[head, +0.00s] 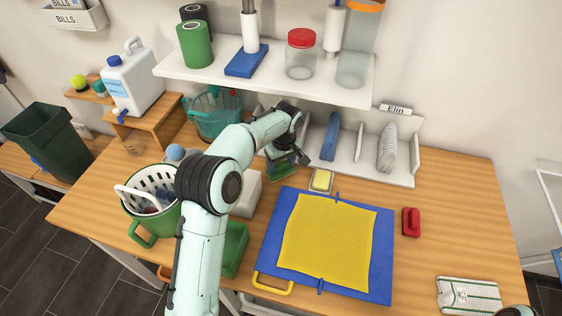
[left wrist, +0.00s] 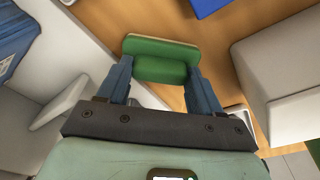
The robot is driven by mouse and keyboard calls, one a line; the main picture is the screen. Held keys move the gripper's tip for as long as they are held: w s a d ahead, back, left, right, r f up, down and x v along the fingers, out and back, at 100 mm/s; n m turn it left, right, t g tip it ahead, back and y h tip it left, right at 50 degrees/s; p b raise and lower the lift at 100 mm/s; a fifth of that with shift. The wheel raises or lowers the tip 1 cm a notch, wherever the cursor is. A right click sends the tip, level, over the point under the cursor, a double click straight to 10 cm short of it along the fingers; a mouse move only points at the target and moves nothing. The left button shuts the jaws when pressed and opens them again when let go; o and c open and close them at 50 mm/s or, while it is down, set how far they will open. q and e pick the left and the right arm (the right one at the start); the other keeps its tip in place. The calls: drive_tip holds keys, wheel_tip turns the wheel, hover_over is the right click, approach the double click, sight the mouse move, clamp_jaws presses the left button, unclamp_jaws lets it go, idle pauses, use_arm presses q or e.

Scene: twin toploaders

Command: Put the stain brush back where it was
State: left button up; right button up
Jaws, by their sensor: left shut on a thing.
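A green block with a pale edge, which looks like the stain brush (head: 283,170), is held between the fingers of my left gripper (head: 287,160). In the left wrist view the brush (left wrist: 161,60) lies flat across the two blue-grey fingers of my left gripper (left wrist: 160,75), which are shut on its sides. In the head view it is over the table, in front of the white rack (head: 345,168) and left of the yellow sponge in its dish. I cannot tell whether it touches the table.
A yellow cloth (head: 325,243) lies on a blue mat (head: 268,250). A yellow sponge (head: 321,181) sits beside the rack, a red block (head: 411,222) to the right. A white basket (head: 145,190) and teal basket (head: 205,122) stand left. The shelf (head: 330,92) overhangs. The right table is mostly clear.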

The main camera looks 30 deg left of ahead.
sight(283, 173)
use_arm(q)
drive_tip(key=shift+s, duration=0.15)
use_arm(e)
drive_tip(key=shift+s, duration=0.15)
use_arm(q)
drive_tip(key=shift+f, duration=0.2)
drive_tip(key=o, duration=0.9)
drive_tip(key=shift+o, duration=0.2)
use_arm(e)
drive_tip(key=shift+f, duration=0.1)
use_arm(q)
drive_tip(key=shift+r, duration=0.1)
wheel_tip(283, 173, up, 12)
drive_tip(key=d+p, duration=0.1)
drive_tip(key=shift+s+d, duration=0.15)
drive_tip(key=shift+s, duration=0.2)
use_arm(e)
drive_tip(key=shift+w+r, duration=0.85)
drive_tip(key=shift+r, duration=0.2)
